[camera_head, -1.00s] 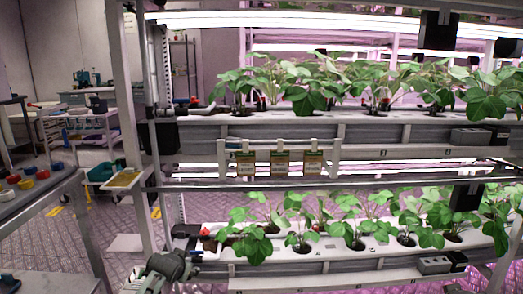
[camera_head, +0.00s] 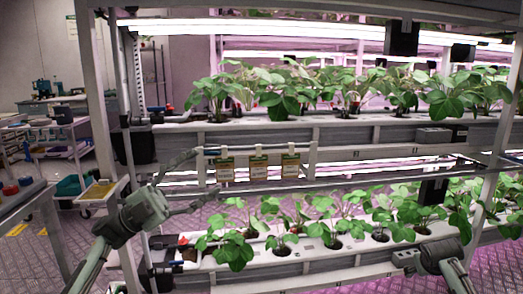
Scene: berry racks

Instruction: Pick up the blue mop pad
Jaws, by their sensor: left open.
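I cannot make out a blue mop pad for certain in this view. My left gripper (camera_head: 205,174) is open and empty, its dark fingers spread in front of the lower left part of the plant rack.
The plant rack has an upper trough (camera_head: 260,135) and a lower trough (camera_head: 300,255) with leafy plants. At left are a metal bench (camera_head: 30,205) with coloured round items, a teal bin (camera_head: 68,187), a yellow tray (camera_head: 98,192) and a white cart (camera_head: 50,150).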

